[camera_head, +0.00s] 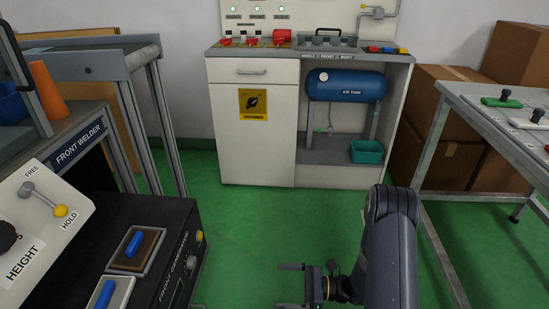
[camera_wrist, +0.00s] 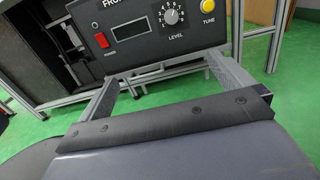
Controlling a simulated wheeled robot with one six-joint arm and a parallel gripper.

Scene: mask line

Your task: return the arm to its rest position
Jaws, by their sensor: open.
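My arm (camera_head: 392,240) rises from the lower right in the head view, dark grey and bent, over the green floor. My gripper (camera_head: 289,286) is at its lower left, pointing left, low in front of the black front console (camera_head: 180,262). The two fingers are apart with nothing between them. In the wrist view my gripper (camera_wrist: 163,80) is open, with the console's control panel (camera_wrist: 160,28) just beyond the fingertips. I cannot tell whether a fingertip touches the panel. The panel has a red switch, a LEVEL knob and a yellow TUNE button.
A white cabinet (camera_head: 235,125) with a blue air tank (camera_head: 345,86) stands at the back. A grey metal table (camera_head: 470,112) is on the right, with cardboard boxes (camera_head: 455,150) behind it. The front welder (camera_head: 75,150) is on the left. Green floor (camera_head: 260,225) is clear in the middle.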

